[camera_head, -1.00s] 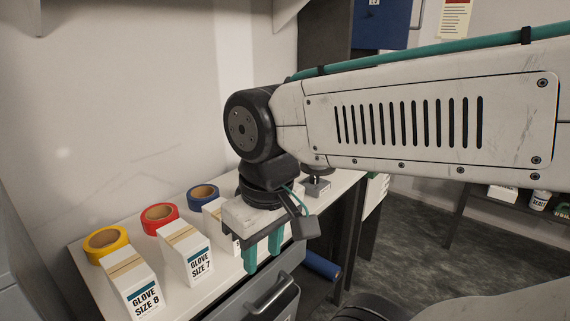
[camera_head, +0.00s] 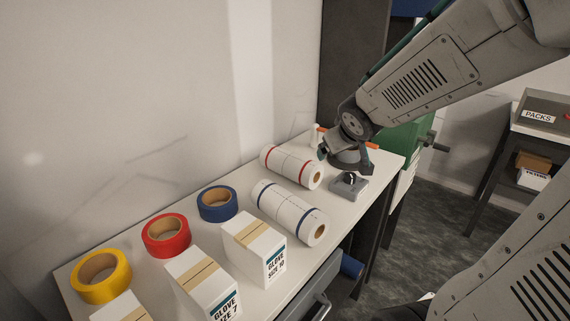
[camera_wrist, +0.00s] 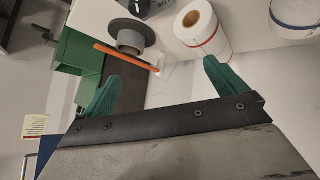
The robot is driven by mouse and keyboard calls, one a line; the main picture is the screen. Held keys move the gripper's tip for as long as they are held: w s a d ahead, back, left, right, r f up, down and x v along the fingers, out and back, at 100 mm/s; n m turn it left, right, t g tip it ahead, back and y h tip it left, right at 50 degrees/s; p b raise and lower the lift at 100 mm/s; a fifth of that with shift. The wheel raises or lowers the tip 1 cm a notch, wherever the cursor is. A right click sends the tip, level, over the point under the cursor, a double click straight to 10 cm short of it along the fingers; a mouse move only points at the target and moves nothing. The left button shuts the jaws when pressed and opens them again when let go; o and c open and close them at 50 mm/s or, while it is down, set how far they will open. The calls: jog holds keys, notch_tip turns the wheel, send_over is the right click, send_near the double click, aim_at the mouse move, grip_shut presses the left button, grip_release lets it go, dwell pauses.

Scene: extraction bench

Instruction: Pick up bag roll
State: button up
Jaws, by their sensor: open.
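Two white bag rolls lie on the bench in the head view, one with red bands (camera_head: 290,166) at the back and one with blue bands (camera_head: 288,211) in front of it. The red-banded roll also shows at the top of the wrist view (camera_wrist: 203,32), with the blue-banded one (camera_wrist: 292,14) at its right, cut by the frame edge. My gripper (camera_wrist: 163,83) is open and empty, its green fingers apart, with the red-banded roll beyond the right finger.
Blue (camera_head: 217,203), red (camera_head: 166,235) and yellow (camera_head: 101,276) tape rolls stand along the wall. Glove boxes (camera_head: 252,238) line the front. A grey device (camera_head: 349,186) sits below my wrist.

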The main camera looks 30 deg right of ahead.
aim_at(319, 167)
jog(key=w+f+n+t+y, duration=0.1)
jog(key=w+f+y, duration=0.1)
jog(key=f+y, duration=0.1)
jog(key=w+d+f+n+t+y, duration=0.1)
jog(key=w+f+y, duration=0.1)
jog(key=f, duration=0.1)
jog(key=w+d+f+n+t+y, duration=0.1)
jog(key=w+f+t+y, duration=0.1)
jog(key=f+y, duration=0.1)
jog(key=shift+w+f+n+y, duration=0.2)
jog(key=shift+w+n+y, duration=0.1)
jog(key=shift+w, duration=0.05)
jog(key=shift+s+a+f+y, duration=0.25)
jog(key=shift+a+f+y, duration=0.1)
jog(key=shift+y, duration=0.25)
jog(key=shift+w+a+f, duration=0.15)
jog(key=shift+w+a, duration=0.05)
jog(key=x, duration=0.7)
jog(key=shift+s+a, duration=0.15)
jog(key=shift+a, duration=0.15)
jog(key=c, duration=1.3)
jog(key=shift+o, duration=0.2)
